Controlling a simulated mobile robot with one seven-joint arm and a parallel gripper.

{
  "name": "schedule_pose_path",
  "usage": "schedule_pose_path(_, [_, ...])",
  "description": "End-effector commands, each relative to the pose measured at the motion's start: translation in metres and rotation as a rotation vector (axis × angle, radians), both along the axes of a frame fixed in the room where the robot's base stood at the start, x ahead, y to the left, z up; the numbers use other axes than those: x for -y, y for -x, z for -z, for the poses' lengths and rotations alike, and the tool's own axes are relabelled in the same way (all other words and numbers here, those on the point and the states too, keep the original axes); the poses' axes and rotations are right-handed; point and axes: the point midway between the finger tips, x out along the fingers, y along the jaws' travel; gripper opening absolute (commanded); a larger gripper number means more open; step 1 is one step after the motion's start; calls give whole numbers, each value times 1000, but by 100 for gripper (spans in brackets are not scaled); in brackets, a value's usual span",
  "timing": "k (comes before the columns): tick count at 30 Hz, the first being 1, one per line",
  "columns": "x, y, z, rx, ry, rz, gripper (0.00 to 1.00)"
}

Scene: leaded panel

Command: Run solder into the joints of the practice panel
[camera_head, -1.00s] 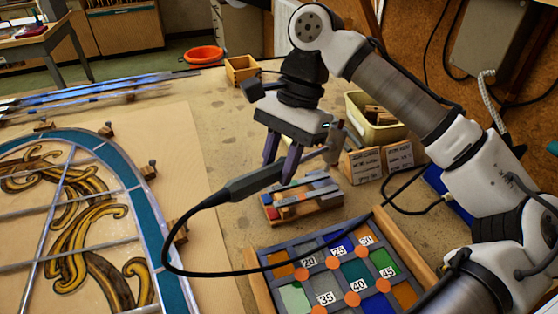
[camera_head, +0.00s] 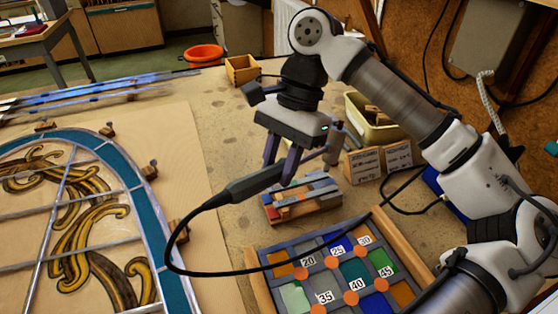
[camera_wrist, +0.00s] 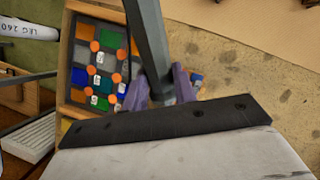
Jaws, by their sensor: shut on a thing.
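My gripper (camera_head: 280,165) is shut on a dark soldering iron (camera_head: 254,184), held above the bench with its black cable looping down at its left. The iron also shows between the purple fingers in the wrist view (camera_wrist: 147,45). The practice panel (camera_head: 312,258) lies in front at the lower right, a grid of coloured glass with dark strips, orange round spots at the joints and white number tags such as 20, 25, 30, 35, 40 and 45. It also shows in the wrist view (camera_wrist: 97,57). The iron is apart from the panel.
A small rack of coloured strips (camera_head: 303,198) stands just behind the panel. A large arched leaded panel (camera_head: 112,160) fills the left.

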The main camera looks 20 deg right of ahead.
Motion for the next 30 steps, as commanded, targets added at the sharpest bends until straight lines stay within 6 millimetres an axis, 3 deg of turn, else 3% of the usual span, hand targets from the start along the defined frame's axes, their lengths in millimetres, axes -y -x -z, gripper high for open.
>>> schedule_pose_path(30, [0,0,7,1,0,0,0])
